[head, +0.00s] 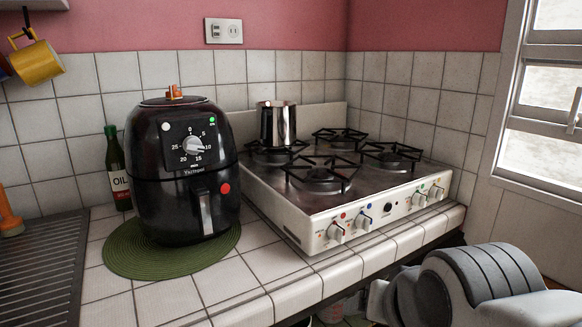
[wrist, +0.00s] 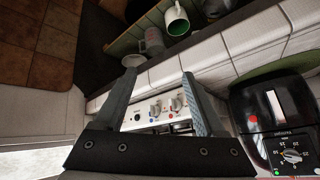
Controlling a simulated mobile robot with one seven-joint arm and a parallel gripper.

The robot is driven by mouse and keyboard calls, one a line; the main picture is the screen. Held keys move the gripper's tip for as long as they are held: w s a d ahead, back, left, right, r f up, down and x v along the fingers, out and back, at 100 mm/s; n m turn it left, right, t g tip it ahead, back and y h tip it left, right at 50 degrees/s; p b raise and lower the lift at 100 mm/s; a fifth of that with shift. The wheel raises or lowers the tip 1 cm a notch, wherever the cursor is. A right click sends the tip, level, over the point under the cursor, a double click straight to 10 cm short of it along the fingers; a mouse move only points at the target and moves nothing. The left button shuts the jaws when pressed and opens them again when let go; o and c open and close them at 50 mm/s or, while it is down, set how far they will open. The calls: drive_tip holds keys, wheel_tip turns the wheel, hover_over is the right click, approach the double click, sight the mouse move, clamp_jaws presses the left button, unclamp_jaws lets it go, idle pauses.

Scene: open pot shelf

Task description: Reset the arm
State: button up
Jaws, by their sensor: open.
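My gripper (wrist: 159,76) shows in the wrist view, its two fingers spread apart with nothing between them. Beyond the fingers is the knob front of the white stove (wrist: 150,112). I cannot tell any contact between the gripper and the stove. In the head view, part of my white and grey arm (head: 480,285) is at the lower right, in front of the counter. The gripper itself does not show in the head view.
The stove (head: 290,212) bears a metal pot (head: 278,123). A black air fryer (head: 185,165) stands on a green mat (head: 125,255), beside an oil bottle (head: 118,170). A yellow mug (head: 36,64) hangs upper left. A low shelf holds a green mug (wrist: 177,20) and other vessels.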

drive_tip(key=s+d+f+n+g, duration=0.2)
drive_tip(key=s+d+n, duration=0.1)
drive_tip(key=s, duration=0.2)
wheel_tip(320, 180, up, 20)
drive_tip(key=p, duration=2)
drive_tip(key=shift+w+a+r+h+p, duration=0.25)
drive_tip(key=shift+a+h+p, duration=0.05)
drive_tip(key=shift+a+p, duration=0.1)
